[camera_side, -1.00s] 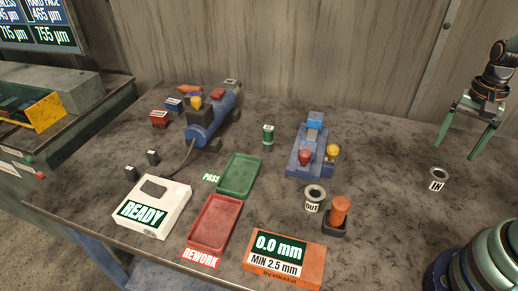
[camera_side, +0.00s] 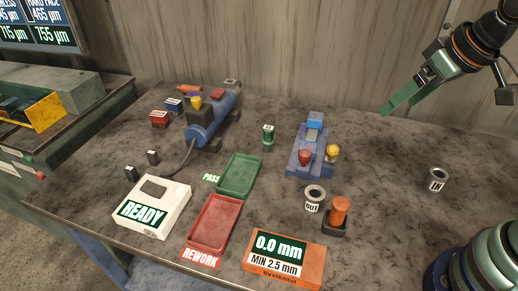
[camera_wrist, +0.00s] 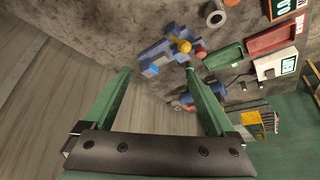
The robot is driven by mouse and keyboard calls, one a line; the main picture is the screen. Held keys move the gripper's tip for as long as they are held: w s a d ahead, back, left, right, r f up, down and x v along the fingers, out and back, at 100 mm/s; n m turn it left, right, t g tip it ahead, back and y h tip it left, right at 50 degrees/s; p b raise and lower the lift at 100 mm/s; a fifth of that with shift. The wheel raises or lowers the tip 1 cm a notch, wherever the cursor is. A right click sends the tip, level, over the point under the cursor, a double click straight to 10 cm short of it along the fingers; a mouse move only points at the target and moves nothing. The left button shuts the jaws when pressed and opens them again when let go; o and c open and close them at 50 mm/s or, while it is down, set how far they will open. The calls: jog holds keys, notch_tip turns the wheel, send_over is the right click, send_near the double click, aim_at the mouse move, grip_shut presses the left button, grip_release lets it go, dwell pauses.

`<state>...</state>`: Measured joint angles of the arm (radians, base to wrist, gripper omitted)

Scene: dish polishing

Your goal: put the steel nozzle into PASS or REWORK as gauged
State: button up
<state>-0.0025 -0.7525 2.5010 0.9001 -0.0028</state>
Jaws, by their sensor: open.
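My gripper (camera_side: 392,106) is open and empty, raised over the back right of the table with its green fingers pointing left. In the wrist view its two fingers (camera_wrist: 160,72) are spread apart with nothing between them. The green PASS tray (camera_side: 238,176) and the red REWORK tray (camera_side: 214,224) look empty. The orange gauge box (camera_side: 284,261) reads 0.0 mm, MIN 2.5 mm.
A blue fixture (camera_side: 312,150) with red and yellow knobs stands behind the OUT cup. An orange-topped piece (camera_side: 340,212) stands in a dark holder. A white READY box (camera_side: 150,206) is cabled to a blue machine (camera_side: 205,122).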

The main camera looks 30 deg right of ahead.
dwell(0.3)
jog(key=m+g, duration=0.6)
jog(key=m, duration=0.7)
send_over(439, 174)
jog(key=a, duration=0.2)
notch_tip(439, 174, down, 11)
jog(key=shift+m, duration=0.3)
jog(key=f, duration=1.2)
jog(key=shift+s+d+f, duration=0.25)
grip_shut()
